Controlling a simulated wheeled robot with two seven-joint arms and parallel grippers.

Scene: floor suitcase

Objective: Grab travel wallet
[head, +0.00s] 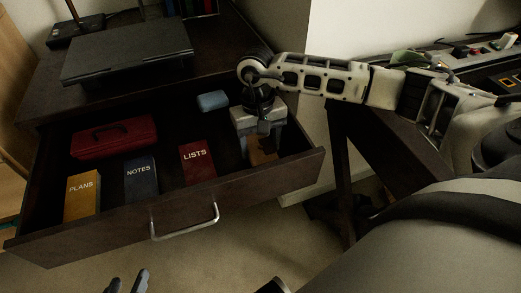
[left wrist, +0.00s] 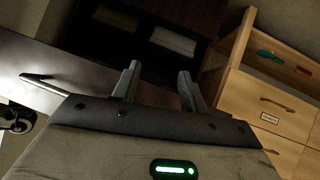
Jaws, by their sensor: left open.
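A brown flat item (head: 262,152), which may be the travel wallet, lies in the right end of the open dark drawer (head: 105,228). My right gripper (head: 263,145) reaches down into the drawer right over it and hides much of it. I cannot tell whether its jaws are shut on the item. My left gripper (head: 128,283) is low at the bottom edge of the head view, in front of the drawer. In the left wrist view its two fingers (left wrist: 156,88) are apart with nothing between them.
The drawer also holds a red case (head: 114,138), a yellow PLANS book (head: 82,195), a blue NOTES book (head: 141,178), a red LISTS book (head: 197,162) and a small blue item (head: 212,101). A closed laptop (head: 128,52) lies on the desk above. A light wooden drawer unit (left wrist: 275,105) stands at right in the left wrist view.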

